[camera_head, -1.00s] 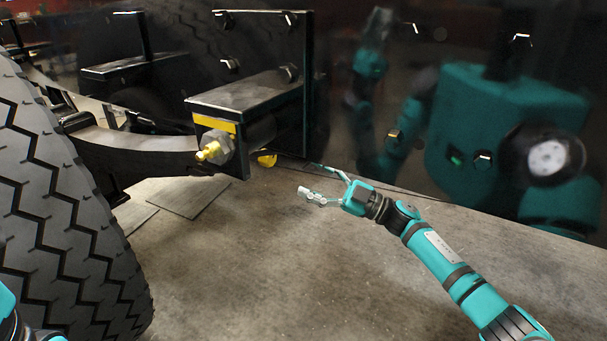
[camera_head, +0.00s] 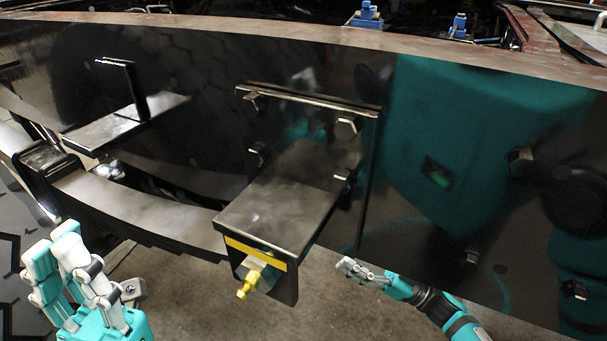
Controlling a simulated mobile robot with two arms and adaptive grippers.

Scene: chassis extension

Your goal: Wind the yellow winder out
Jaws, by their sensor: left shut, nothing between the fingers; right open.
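The yellow winder (camera_head: 247,284) sticks out from the front face of a black bracket box (camera_head: 282,210), below a yellow strip (camera_head: 255,253). My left gripper (camera_head: 54,243) is at the lower left with its fingers pointing up. It is shut and empty, well to the left of the winder and apart from it. My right gripper (camera_head: 350,267) is to the right of the bracket box, low beside the dark panel. It is open, empty and apart from the winder; its far finger is hard to make out.
A glossy black chassis rail (camera_head: 450,170) runs across the view and mirrors my body. A curved leaf spring (camera_head: 140,212) lies left of the bracket box. A black bracket (camera_head: 128,120) juts out at upper left. Bare concrete floor (camera_head: 330,315) shows below the winder.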

